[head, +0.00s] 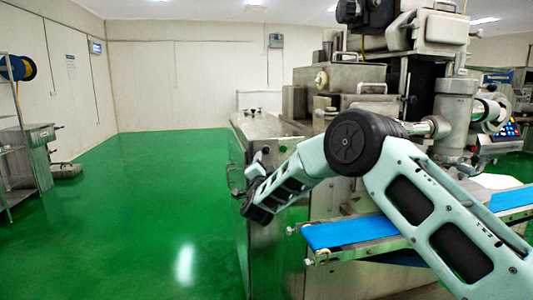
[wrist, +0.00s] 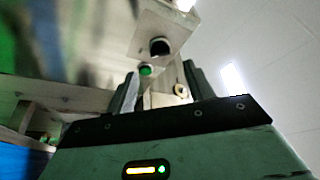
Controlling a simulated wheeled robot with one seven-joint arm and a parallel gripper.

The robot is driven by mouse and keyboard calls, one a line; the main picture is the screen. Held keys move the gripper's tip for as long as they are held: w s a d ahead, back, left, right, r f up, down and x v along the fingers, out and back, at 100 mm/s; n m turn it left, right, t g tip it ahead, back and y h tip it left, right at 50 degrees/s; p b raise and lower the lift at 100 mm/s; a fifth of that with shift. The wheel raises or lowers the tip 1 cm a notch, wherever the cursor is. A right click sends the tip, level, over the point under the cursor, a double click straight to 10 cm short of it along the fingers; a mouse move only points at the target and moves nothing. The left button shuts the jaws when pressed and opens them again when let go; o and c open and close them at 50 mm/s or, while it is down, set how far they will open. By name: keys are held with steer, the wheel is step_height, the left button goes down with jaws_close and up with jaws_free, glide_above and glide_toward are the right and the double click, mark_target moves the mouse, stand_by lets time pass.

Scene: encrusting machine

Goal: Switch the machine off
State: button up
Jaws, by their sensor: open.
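The machine (head: 330,190) is a large metal unit on the right of the head view, with a blue conveyor belt (head: 350,232) at its front. My arm reaches across its front to its left end, where the hand is hard to make out. In the wrist view my gripper (wrist: 160,86) is open, its two fingers pointing at a metal panel (wrist: 165,22). A green button (wrist: 146,70) shows between the fingers, nearer the left one. A round black control (wrist: 160,46) sits above it on the panel. I cannot tell whether a finger touches anything.
A screen panel with coloured buttons (head: 510,130) is at the machine's right. The green floor (head: 150,200) to the left is clear. A metal cabinet (head: 35,155) and a shelf rack stand at the far left. The belt passes close behind my arm.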

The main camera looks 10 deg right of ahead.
mark_target(267, 152)
steer(key=p+x, duration=0.1)
steer(key=x, duration=0.5)
steer(key=shift+w, duration=0.25)
steer(key=c, duration=1)
